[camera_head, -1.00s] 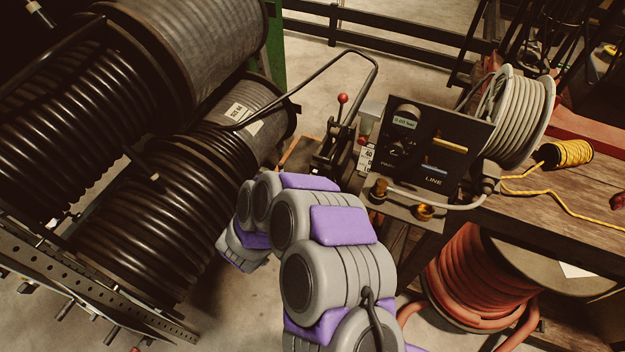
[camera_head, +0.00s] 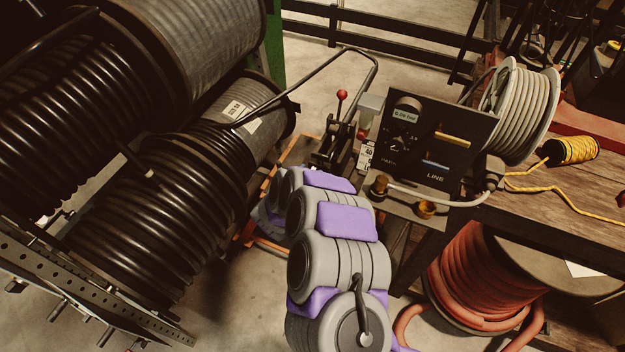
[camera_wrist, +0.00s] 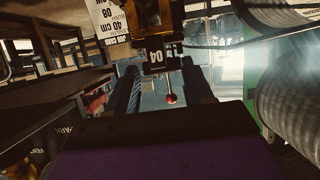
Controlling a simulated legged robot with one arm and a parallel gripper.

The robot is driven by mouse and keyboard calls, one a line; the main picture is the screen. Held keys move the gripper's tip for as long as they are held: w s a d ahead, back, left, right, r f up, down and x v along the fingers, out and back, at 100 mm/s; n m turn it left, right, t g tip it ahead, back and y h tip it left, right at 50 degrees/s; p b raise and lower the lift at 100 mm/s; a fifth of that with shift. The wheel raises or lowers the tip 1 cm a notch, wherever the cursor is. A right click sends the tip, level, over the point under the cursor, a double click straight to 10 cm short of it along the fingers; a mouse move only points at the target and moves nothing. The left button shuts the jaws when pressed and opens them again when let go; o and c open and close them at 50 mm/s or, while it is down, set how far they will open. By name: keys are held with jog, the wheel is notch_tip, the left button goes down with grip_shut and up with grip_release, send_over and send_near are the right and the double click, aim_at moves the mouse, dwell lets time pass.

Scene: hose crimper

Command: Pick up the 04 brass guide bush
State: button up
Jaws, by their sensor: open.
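In the wrist view a brass-coloured piece (camera_wrist: 148,14) shows at the top, cut off by the frame edge. A dark tag marked 04 (camera_wrist: 160,56) sits just below it. I take this piece to be the 04 brass guide bush, but its full shape is hidden. My gripper (camera_wrist: 160,68) is open, its two dark fingers apart on either side of the tag in the picture. Nothing shows held between them. I cannot tell the remaining distance to the brass piece.
A red-knobbed lever (camera_head: 342,96) stands by the crimper; its knob also shows between my fingers in the wrist view (camera_wrist: 171,98). A dark gauge panel (camera_head: 435,140) stands right of it. Black hose reels (camera_head: 150,205) crowd the left. A bent bar (camera_head: 320,62) arches behind.

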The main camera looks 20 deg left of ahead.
jog(key=x, duration=0.1)
jog(key=b+x, duration=0.1)
jog(key=x, duration=0.1)
jog(key=shift+w+d+f, duration=0.1)
jog(key=shift+d+f, duration=0.05)
jog(key=shift+d, duration=0.1)
jog(key=shift+w+a+f, duration=0.15)
jog(key=shift+w+a, duration=0.1)
jog(key=shift+a, duration=0.15)
jog(key=shift+c, duration=0.3)
jog(key=shift+d, duration=0.35)
jog(key=c, duration=0.6)
grip_shut()
jog(key=shift+a, duration=0.2)
